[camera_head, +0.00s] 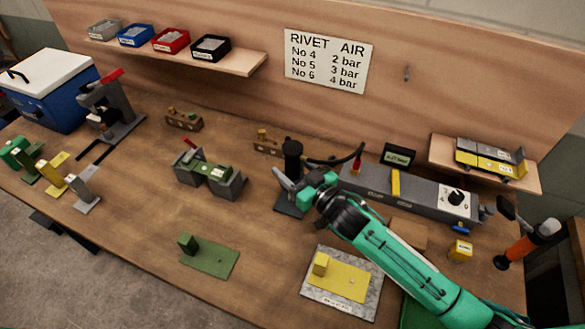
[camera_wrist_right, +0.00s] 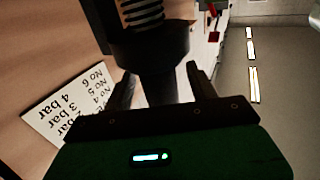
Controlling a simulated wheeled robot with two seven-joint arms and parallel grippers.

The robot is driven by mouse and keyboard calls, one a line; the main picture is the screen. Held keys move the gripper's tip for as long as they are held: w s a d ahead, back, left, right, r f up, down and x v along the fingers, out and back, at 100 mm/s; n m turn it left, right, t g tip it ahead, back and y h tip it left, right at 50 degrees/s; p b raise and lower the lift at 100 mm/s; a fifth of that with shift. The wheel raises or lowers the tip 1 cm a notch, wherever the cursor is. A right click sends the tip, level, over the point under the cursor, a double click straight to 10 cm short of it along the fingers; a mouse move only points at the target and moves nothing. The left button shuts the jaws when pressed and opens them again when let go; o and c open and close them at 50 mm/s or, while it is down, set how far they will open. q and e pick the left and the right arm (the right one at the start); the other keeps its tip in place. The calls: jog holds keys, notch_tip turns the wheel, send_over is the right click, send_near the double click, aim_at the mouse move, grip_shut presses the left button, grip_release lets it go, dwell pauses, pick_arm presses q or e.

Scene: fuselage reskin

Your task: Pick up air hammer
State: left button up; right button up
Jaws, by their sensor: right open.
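In the right wrist view the air hammer (camera_wrist_right: 150,45) shows a coil spring and a wide dark collar, with a narrower dark body below. My right gripper (camera_head: 284,182) is at the tool's lower part. In the wrist view the open fingers of the right gripper (camera_wrist_right: 160,88) stand on either side of the dark body. Whether they touch it is unclear. My left gripper is not in view.
A dark base plate (camera_head: 289,208) lies under the gripper. The grey unit (camera_head: 425,191) with a dial stands to the right. A green clamp fixture (camera_head: 209,172) stands to the left. A yellow plate (camera_head: 342,283) lies in front. Bare bench lies between the fixtures.

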jog(key=c, duration=1)
jog(key=shift+r, duration=0.15)
jog(key=shift+c, duration=0.6)
jog(key=shift+r, duration=0.1)
notch_tip(320, 180, up, 20)
jog(key=b, duration=0.2)
jog(key=shift+b, duration=0.35)
